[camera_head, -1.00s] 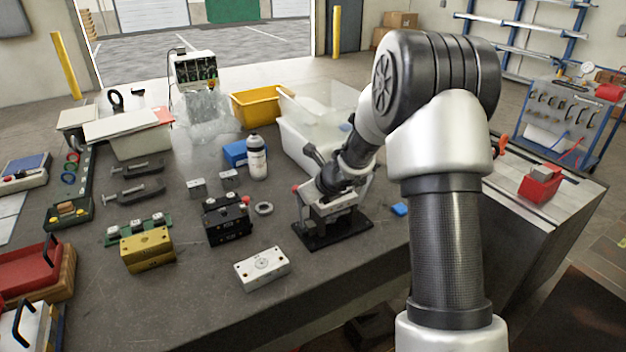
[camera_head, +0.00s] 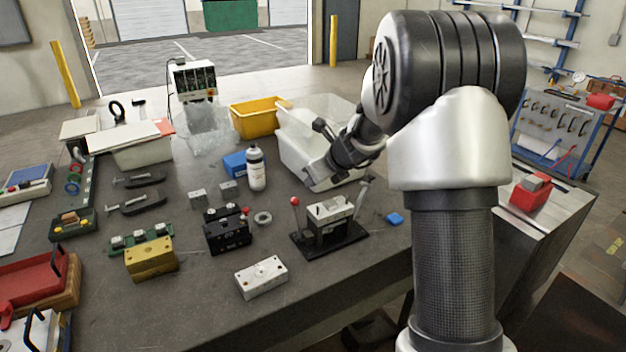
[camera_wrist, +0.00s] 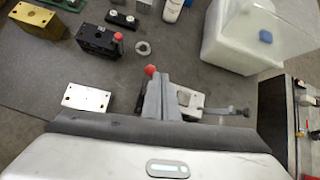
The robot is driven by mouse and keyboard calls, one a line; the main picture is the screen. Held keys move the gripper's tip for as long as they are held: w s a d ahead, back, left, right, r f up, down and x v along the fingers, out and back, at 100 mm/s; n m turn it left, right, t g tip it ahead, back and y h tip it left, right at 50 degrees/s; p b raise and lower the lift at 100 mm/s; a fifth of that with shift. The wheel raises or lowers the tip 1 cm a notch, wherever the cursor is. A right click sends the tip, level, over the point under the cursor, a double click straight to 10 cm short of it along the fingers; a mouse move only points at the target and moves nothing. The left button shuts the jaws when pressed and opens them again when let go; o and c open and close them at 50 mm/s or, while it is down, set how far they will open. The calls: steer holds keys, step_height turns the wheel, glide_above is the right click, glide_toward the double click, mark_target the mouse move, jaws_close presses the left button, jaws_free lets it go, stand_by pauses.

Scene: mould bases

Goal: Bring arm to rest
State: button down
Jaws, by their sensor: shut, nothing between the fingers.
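My arm reaches across the right of the head view, and its wrist is in front of the clear bin. In the wrist view my gripper (camera_wrist: 158,82) is shut and empty, with its fingers together. The black-based fixture (camera_head: 329,230) stands below and in front of the wrist in the head view, with a red knob at its left and a raised lever at its right. In the wrist view the fixture (camera_wrist: 190,98) is partly hidden behind the fingers. The gripper is apart from the fixture in the head view.
A white block (camera_head: 262,278), a black mould block (camera_head: 228,237) and a brass block (camera_head: 151,258) sit left of the fixture. The clear bin (camera_head: 305,160), white bottle (camera_head: 256,168) and yellow bin (camera_head: 258,118) stand behind. The front right tabletop is fairly clear.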

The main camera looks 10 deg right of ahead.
steer(key=s+a+r+n+g, duration=0.1)
steer(key=s+a+r+n, duration=0.2)
steer(key=s+r+n, duration=0.45)
steer(key=s+a+r+n, duration=0.3)
steer(key=s+r+n, duration=0.2)
steer(key=s+n, duration=0.45)
steer(key=s+d+n+h, duration=0.1)
steer(key=s+d+n, duration=0.1)
steer(key=s+n, duration=0.4)
steer(key=s+d+n+g+h, duration=0.1)
steer(key=s+n, duration=0.6)
steer(key=s, duration=0.9)
steer(key=shift+s+d+f+h, duration=0.15)
steer(key=shift+d+f+h, duration=0.4)
steer(key=shift+d, duration=0.65)
